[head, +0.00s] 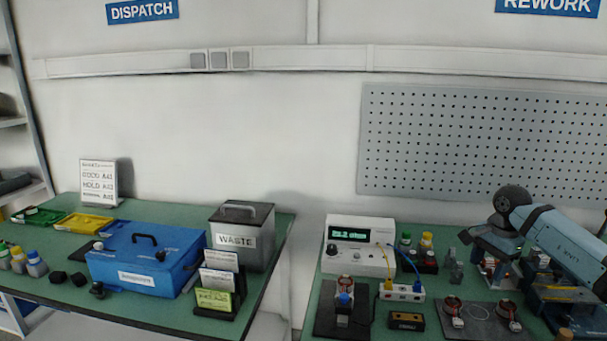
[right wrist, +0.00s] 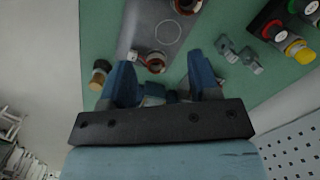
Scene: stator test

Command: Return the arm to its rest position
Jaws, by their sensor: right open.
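My right arm (head: 562,240) reaches in from the right in the head view. Its gripper (head: 484,243) is over the right bench, near the small parts behind the dark mat. In the right wrist view the right gripper (right wrist: 163,80) has its two blue fingers apart, with nothing held between them. Copper-coloured ring-shaped parts (right wrist: 156,62) lie on the dark mat (right wrist: 140,30) beyond the fingers. My left gripper is not in view.
A pegboard (head: 480,140) stands behind. The left bench holds a blue box (head: 146,262) and a waste bin (head: 241,236). A gap separates the benches.

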